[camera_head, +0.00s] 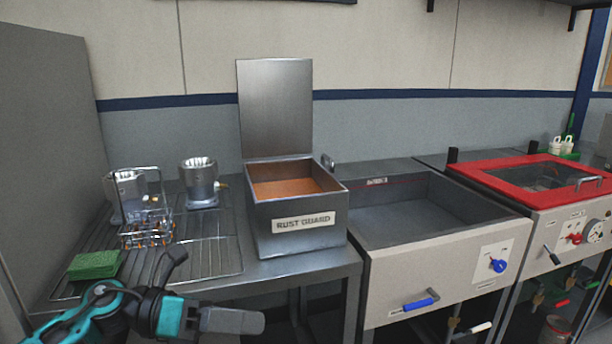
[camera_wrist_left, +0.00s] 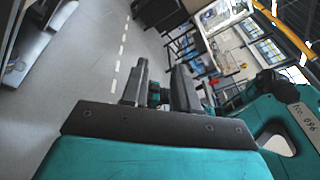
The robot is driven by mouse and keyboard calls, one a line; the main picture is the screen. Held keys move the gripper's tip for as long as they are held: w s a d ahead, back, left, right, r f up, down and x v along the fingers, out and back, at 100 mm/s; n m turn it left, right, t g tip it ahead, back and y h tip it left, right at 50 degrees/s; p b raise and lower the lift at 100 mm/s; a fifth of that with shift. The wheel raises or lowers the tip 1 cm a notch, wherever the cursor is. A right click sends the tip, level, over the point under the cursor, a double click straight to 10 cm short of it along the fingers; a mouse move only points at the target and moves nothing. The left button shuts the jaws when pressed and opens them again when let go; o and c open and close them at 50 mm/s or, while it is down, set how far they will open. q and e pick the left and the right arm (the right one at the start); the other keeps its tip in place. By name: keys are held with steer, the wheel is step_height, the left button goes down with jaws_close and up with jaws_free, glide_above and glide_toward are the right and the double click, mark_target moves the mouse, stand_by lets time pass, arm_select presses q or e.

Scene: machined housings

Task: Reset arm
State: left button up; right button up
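My left gripper (camera_head: 236,321) shows at the bottom left of the head view, in front of the bench edge and apart from everything on the bench. In the left wrist view its two dark fingers (camera_wrist_left: 160,88) stand with a gap between them. Nothing is held in the gap. Floor and distant furniture lie beyond the fingers. My right gripper is not in either view.
A wire rack (camera_head: 205,262) holds a green sponge (camera_head: 94,265), a wire basket (camera_head: 146,232) and metal housings (camera_head: 199,183). An open RUST GUARD box (camera_head: 300,239) stands beside it. A grey basin (camera_head: 420,216) and a red-lidded tank (camera_head: 490,172) stand to the right.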

arm_select(q)
steer(key=a+f+n+t+y, duration=0.25)
steer(key=f+n+t, duration=0.2)
steer(key=n, duration=0.65)
steer(key=s+a+f+n+t+y, duration=0.1)
steer(key=f+n+t+y, duration=0.4)
steer(key=n, duration=0.5)
steer(key=a+f+n+t+y, duration=0.1)
steer(key=f+n+t+y, duration=0.15)
steer(key=n+t, duration=0.6)
steer(key=s+a+f+n+g+y, duration=0.2)
steer(key=s+f+n+g, duration=0.2)
steer(key=s+f+n, duration=0.2)
steer(key=s+a+f+n+g+y, duration=0.1)
steer(key=s+f+n+g, duration=0.3)
steer(key=f, duration=0.4)
steer(key=shift+s+a+f+n+y+p, duration=0.2)
steer(key=shift+s+a+n+y+p, duration=0.2)
steer(key=shift+s+n+y, duration=0.65)
